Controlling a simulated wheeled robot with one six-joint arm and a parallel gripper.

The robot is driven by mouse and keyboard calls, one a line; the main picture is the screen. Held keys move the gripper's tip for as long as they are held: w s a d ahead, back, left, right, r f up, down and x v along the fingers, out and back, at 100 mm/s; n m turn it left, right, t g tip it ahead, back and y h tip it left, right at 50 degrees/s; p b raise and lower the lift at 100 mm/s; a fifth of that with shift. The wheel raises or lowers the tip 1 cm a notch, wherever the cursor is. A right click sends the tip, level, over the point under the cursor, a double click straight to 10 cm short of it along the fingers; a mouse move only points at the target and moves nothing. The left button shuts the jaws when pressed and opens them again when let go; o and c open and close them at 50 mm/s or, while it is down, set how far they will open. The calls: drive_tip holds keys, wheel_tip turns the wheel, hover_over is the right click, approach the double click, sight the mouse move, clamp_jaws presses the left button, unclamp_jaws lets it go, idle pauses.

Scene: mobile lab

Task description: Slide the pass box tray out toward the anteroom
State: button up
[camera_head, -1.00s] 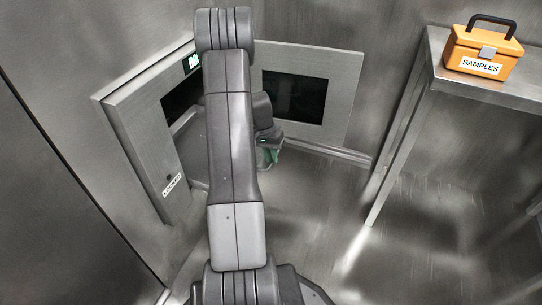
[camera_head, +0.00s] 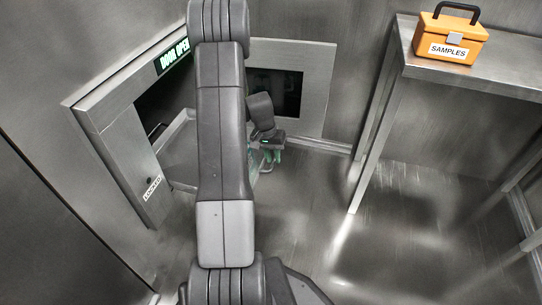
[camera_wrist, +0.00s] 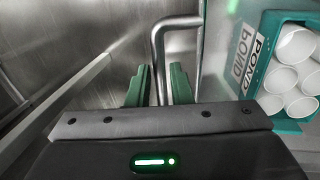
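The pass box tray (camera_head: 185,150) is grey metal with a raised rim. In the head view it shows at the left box opening, partly hidden by my arm. In the wrist view a bent metal bar handle (camera_wrist: 158,55) rises between the two green fingers of my gripper (camera_wrist: 160,88). The fingers stand one on each side of the bar, with a narrow gap visible beside it, so my gripper looks open around it. In the head view my gripper (camera_head: 267,155) is right of the tray, small and partly hidden.
A teal rack marked POND (camera_wrist: 254,62) with several white tubes is close right of my gripper. A DOOR OPEN sign (camera_head: 173,56) is lit above the box opening. An orange SAMPLES case (camera_head: 450,38) stands on a metal bench (camera_head: 480,78). Floor between is clear.

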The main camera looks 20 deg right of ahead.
drive_tip(key=shift+o, duration=1.1)
wheel_tip(320, 180, up, 14)
drive_tip(key=w+a+p, duration=0.1)
drive_tip(key=a+p, duration=0.1)
drive_tip(key=p, duration=0.2)
drive_tip(key=shift+w+a+f+p, duration=0.15)
drive_tip(key=shift+w+f+p, duration=0.1)
drive_tip(key=shift+p, duration=0.05)
drive_tip(key=f+b, duration=0.1)
drive_tip(key=f, duration=0.3)
drive_tip(key=s+d+f+b, duration=0.1)
drive_tip(key=f+b, duration=0.1)
drive_tip(key=f, duration=0.3)
drive_tip(key=d+f+b, duration=0.1)
drive_tip(key=f, duration=0.3)
drive_tip(key=shift+s+d+f+b, duration=0.1)
drive_tip(key=shift+s+f+b, duration=0.2)
drive_tip(key=shift+b, duration=0.05)
drive_tip(key=shift+w+a, duration=0.2)
drive_tip(key=shift+a, duration=0.05)
drive_tip(key=shift+a+r, duration=0.1)
drive_tip(key=shift+a, duration=0.05)
